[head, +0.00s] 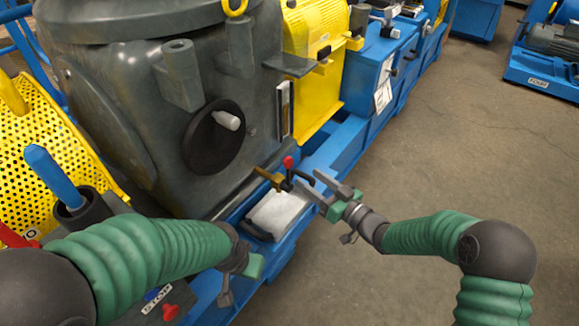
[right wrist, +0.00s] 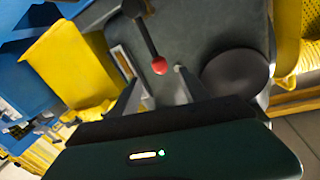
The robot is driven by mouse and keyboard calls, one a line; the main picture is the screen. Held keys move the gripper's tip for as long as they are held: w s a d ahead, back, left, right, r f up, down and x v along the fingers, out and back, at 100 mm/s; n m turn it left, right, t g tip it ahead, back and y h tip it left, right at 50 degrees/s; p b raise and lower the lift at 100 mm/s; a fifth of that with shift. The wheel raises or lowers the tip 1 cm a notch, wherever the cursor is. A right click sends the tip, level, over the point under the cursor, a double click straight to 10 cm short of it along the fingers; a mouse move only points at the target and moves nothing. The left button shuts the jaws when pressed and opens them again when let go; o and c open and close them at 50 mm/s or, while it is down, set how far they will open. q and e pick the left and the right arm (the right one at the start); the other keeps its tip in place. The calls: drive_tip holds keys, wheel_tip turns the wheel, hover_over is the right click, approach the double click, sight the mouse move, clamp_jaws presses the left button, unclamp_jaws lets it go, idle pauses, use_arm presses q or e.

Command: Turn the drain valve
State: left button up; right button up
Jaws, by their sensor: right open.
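The drain valve (head: 271,179) is a brass fitting low on the dark grey housing, with a dark lever and a red knob (head: 288,162). My right gripper (head: 306,178) is open just to the right of the lever, its fingers pointing at it. In the right wrist view, the red knob (right wrist: 159,66) and dark lever (right wrist: 146,36) appear between and just beyond the open fingertips (right wrist: 157,76). Contact cannot be told, but nothing is gripped. My left gripper (head: 240,276) is low, left of the valve, partly hidden by its own arm; its jaw state is unclear.
A white pad in a dark tray (head: 276,214) lies below the valve on the blue base frame. The grey housing (head: 150,90) with a round black handwheel (head: 205,145) stands behind. A yellow guard (head: 312,55) is further back. The floor at right (head: 470,140) is clear.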

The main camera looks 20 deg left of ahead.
sight(288, 162)
drive_tip(key=b+x, duration=0.3)
drive_tip(key=x, duration=0.6)
drive_tip(key=shift+w+f, duration=0.15)
drive_tip(key=shift+w+a, duration=0.2)
drive_tip(key=shift+a, duration=0.2)
clamp_jaws()
idle(0.6)
